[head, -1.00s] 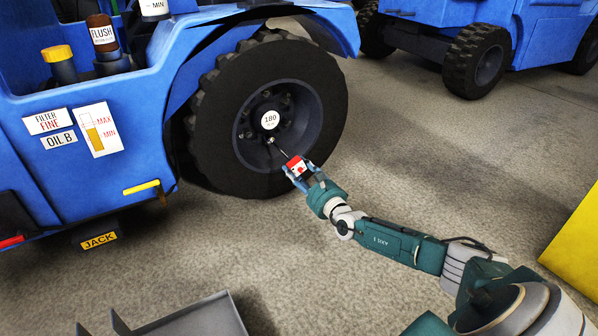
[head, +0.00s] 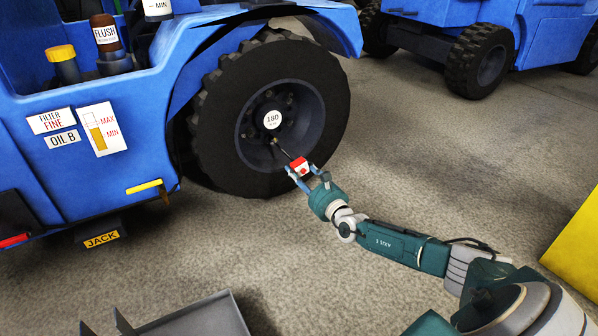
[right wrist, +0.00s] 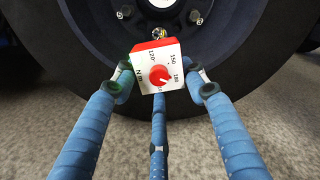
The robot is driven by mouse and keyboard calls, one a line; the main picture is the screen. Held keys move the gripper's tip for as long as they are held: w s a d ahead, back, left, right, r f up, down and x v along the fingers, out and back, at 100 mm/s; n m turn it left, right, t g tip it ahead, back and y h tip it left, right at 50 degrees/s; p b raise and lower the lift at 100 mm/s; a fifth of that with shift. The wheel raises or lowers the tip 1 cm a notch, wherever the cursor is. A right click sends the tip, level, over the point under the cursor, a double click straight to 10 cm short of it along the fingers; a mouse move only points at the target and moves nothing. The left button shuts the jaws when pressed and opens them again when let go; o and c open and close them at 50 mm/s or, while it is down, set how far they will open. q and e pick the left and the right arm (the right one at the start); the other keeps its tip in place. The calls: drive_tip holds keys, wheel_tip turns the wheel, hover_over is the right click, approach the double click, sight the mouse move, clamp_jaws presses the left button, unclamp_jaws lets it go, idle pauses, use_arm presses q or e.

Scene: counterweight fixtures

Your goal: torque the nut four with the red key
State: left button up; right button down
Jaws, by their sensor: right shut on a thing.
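The red key (head: 299,166) is a red block with a thin dark shaft. In the right wrist view, the key (right wrist: 157,63) shows a white face with a red dial and the marks 120, 150, 180 and Nm. My right gripper (head: 303,174) is shut on the block, its blue fingers around it. In the head view the shaft runs up-left to a nut (head: 275,142) low on the wheel hub (head: 261,152); I cannot tell whether it is fully seated. The right wrist view shows a nut (right wrist: 160,31) just beyond the block. My left gripper is out of view.
The black tyre (head: 330,115) belongs to a blue vehicle (head: 90,170). The hub has a white label (head: 272,119) reading 180. A grey tray (head: 200,318) lies at the lower left, a yellow block (head: 580,245) at the right. The floor between is clear.

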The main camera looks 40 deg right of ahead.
drive_tip(key=shift+s+a+r+p, duration=0.15)
drive_tip(key=shift+s+p, duration=0.95)
drive_tip(key=shift+s, duration=0.8)
